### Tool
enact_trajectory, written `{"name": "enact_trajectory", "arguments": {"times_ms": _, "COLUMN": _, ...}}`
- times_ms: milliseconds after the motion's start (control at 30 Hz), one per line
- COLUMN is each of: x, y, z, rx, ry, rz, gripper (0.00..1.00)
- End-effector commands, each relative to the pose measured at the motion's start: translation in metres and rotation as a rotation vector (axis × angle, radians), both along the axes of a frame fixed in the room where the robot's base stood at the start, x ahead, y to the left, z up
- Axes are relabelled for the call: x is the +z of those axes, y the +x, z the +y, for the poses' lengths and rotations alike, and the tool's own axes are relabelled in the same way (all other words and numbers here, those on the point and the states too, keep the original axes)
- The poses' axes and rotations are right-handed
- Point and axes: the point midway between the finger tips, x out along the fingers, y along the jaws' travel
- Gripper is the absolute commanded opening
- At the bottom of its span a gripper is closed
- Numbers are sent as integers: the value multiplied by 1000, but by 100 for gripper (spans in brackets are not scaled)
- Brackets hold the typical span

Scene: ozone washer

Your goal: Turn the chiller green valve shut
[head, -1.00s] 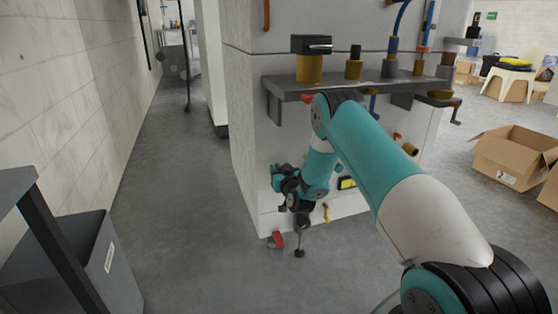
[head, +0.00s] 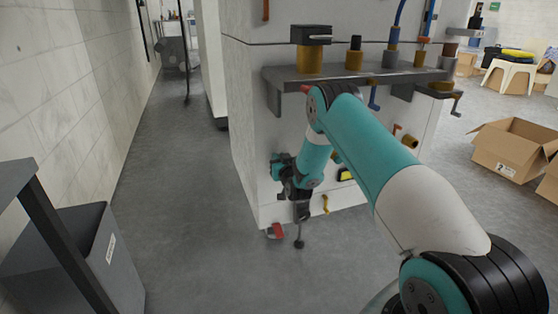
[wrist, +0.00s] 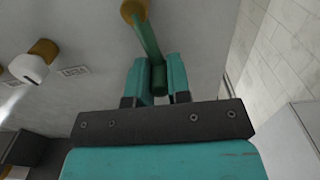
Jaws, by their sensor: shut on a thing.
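The green valve handle (wrist: 148,42) shows in the wrist view as a green bar hanging from a round brass-coloured fitting (wrist: 133,10) on the white machine wall. My gripper (wrist: 158,80) is shut on the bar's end, with one teal finger on each side. In the head view my gripper (head: 298,205) is low at the near left part of the white machine (head: 250,130). The green handle is hidden there behind my wrist and gripper.
A red-handled part (head: 274,231) sits low beside my gripper, and a yellow handle (head: 325,203) is to its right. A grey shelf (head: 350,78) with brass fittings juts out above. A grey bin (head: 85,250) stands left; cardboard boxes (head: 515,150) lie right. The aisle floor is open.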

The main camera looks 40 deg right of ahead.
Motion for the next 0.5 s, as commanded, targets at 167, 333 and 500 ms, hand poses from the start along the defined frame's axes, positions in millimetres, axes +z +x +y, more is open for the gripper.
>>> {"name": "enact_trajectory", "arguments": {"times_ms": 167, "x": -1, "y": -1, "z": -4, "rx": 2, "ry": 97, "rz": -27, "gripper": 0}}
{"name": "enact_trajectory", "arguments": {"times_ms": 333, "x": 0, "y": -1, "z": -6, "rx": 4, "ry": 151, "rz": -41, "gripper": 0}}
{"name": "enact_trajectory", "arguments": {"times_ms": 500, "x": 0, "y": -1, "z": -6, "rx": 4, "ry": 150, "rz": -41, "gripper": 28}}
